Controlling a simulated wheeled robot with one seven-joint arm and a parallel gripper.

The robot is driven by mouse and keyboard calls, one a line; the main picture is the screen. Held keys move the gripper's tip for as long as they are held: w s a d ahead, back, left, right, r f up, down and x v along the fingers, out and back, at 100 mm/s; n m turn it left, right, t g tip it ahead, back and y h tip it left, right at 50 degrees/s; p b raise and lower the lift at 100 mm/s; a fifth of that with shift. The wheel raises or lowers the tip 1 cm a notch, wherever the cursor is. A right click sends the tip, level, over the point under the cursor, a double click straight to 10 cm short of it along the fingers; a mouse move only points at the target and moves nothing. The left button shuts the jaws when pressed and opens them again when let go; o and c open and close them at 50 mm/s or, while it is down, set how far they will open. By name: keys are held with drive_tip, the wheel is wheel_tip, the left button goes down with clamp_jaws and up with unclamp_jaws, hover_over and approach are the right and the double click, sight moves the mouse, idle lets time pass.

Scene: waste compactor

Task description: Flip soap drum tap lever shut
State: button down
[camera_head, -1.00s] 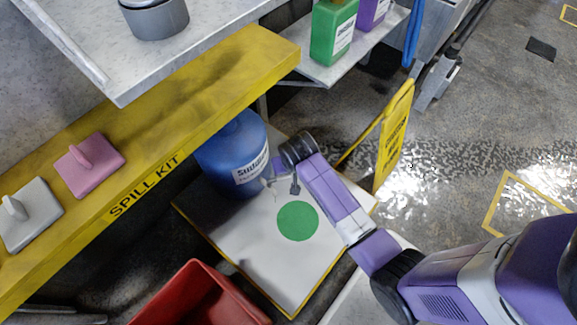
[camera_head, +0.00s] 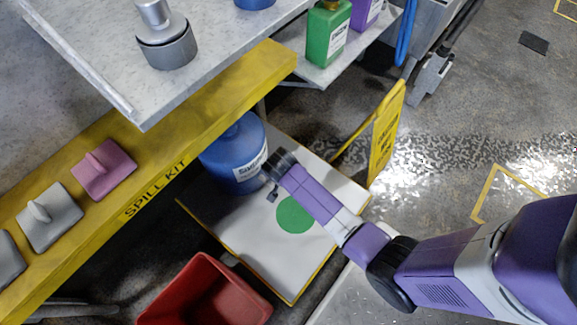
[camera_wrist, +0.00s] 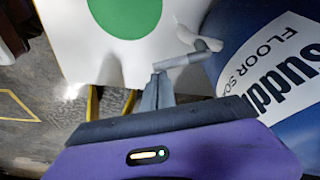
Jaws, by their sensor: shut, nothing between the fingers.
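The blue soap drum (camera_head: 228,148) stands on the white board with a green disc, under the yellow shelf. In the wrist view the drum (camera_wrist: 230,50) is at the right, with its white floor soap label. Its grey tap (camera_wrist: 185,59) sticks out leftward, with a pale lever (camera_wrist: 184,33) at its outer end. My gripper (camera_wrist: 157,78) is shut and empty, its tips close below the tap; I cannot tell whether they touch it. In the head view my gripper (camera_head: 271,195) is beside the drum's front, and my wrist hides most of the tap.
The white board (camera_head: 250,235) has free room around its green disc (camera_head: 295,214). A yellow spill kit shelf (camera_head: 160,165) overhangs the drum's left side. A red bin (camera_head: 205,290) stands in front. A yellow caution sign (camera_head: 385,135) stands behind to the right.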

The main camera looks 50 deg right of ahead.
drive_tip(key=a+m+p, duration=0.1)
drive_tip(key=m, duration=0.1)
drive_tip(key=s+a+m+g+p, duration=0.1)
drive_tip(key=a+m, duration=0.1)
drive_tip(key=shift+s+a, duration=0.1)
drive_tip(key=shift+s, duration=0.05)
drive_tip(key=shift+a, duration=0.1)
idle(0.7)
wheel_tip(320, 180, up, 10)
drive_tip(key=p, duration=0.4)
drive_tip(key=shift+d+g+p, duration=0.3)
drive_tip(key=shift+p, duration=0.1)
idle(0.3)
